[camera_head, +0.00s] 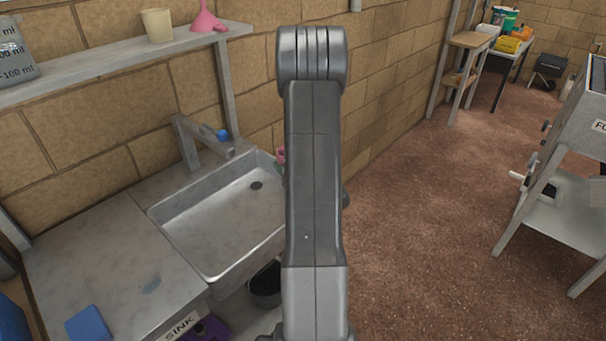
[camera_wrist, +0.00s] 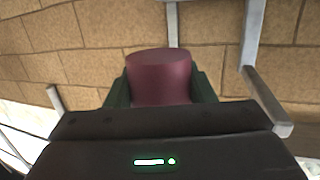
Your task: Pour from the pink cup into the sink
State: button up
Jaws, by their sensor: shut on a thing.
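The pink cup (camera_wrist: 160,78) is between the two dark green fingers of my gripper (camera_wrist: 161,86) in the wrist view. My gripper is shut on it. I cannot tell from this view how far the cup is tilted or what it holds. In the head view my arm hides most of the gripper and cup; a small bit of pink (camera_head: 281,155) shows at the arm's left edge, by the sink's far right corner. The sink (camera_head: 190,240) is a grey basin left of my arm, with a drain near its back. No liquid stream is visible.
A grey faucet (camera_head: 190,145) with a blue tip stands behind the basin. A shelf (camera_head: 110,65) above holds a beige cup (camera_head: 157,25) and a pink funnel (camera_head: 207,17). A blue sponge-like block (camera_head: 88,324) lies on the counter (camera_head: 100,260). Open floor lies to the right.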

notch_tip(320, 180, down, 5)
jog(key=s+a+n+g+y+b, duration=0.1)
jog(key=s+a+n+g+b, duration=0.1)
jog(key=s+n+g, duration=0.1)
jog(key=shift+a+r+n+g, duration=0.15)
jog(key=shift+a+n+g, duration=0.05)
jog(key=shift+n+g, duration=0.6)
dwell(0.4)
jog(key=shift+w, duration=0.1)
jog(key=shift+d+r+n+h, duration=0.1)
jog(key=shift+n+h, duration=0.2)
jog(key=shift+h, duration=0.1)
jog(key=shift+d+r+g+h, duration=0.15)
jog(key=shift+g+h, duration=0.15)
jog(key=shift+h, duration=0.2)
